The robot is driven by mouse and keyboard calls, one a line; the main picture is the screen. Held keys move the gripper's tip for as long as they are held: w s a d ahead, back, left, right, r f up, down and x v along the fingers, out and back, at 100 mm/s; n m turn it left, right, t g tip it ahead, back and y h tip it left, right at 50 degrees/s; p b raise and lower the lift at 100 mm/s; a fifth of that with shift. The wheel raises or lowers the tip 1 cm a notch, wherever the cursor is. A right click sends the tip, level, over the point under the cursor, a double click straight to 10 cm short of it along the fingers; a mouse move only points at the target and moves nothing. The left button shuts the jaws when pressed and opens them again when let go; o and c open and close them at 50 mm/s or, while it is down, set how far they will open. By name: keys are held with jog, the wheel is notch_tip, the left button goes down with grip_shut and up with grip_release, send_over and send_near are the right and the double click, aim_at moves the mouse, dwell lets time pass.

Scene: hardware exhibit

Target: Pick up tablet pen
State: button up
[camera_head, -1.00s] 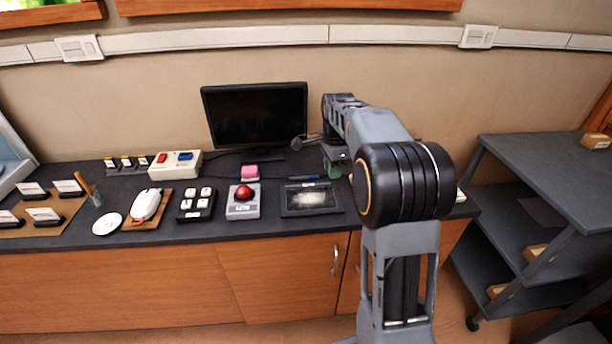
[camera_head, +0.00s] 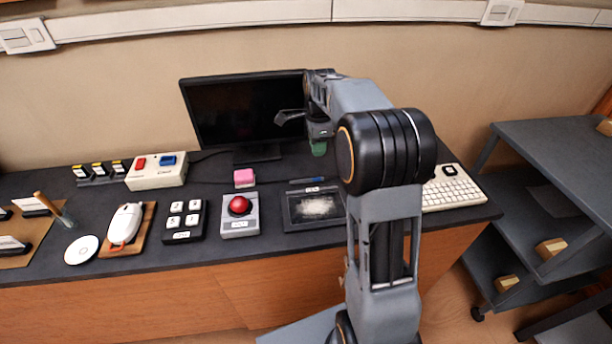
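The tablet pen (camera_head: 306,180) is a thin dark stick with a bluish part, lying on the dark counter just behind the drawing tablet (camera_head: 290,218). The tablet is a flat black slab with a pale smudge on its screen. My gripper (camera_head: 283,118) is raised in front of the monitor, above and behind the pen and apart from it. One dark finger shows pointing left; whether the jaws are open is too small to tell. My arm hides part of the counter to the right of the tablet.
A monitor (camera_head: 240,112) stands at the back. A pink block (camera_head: 245,178), a red-button box (camera_head: 240,222) and a key pad (camera_head: 184,222) sit left of the tablet. A white keyboard (camera_head: 455,192) lies to the right, and a grey shelf cart (camera_head: 560,150) stands beyond the counter.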

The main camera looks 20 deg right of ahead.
send_over(318, 178)
notch_tip(318, 178, down, 6)
jog(key=shift+f+b, duration=0.15)
jog(key=shift+b, duration=0.2)
jog(key=shift+f, duration=2.8)
jog(key=shift+c, duration=0.4)
grip_shut()
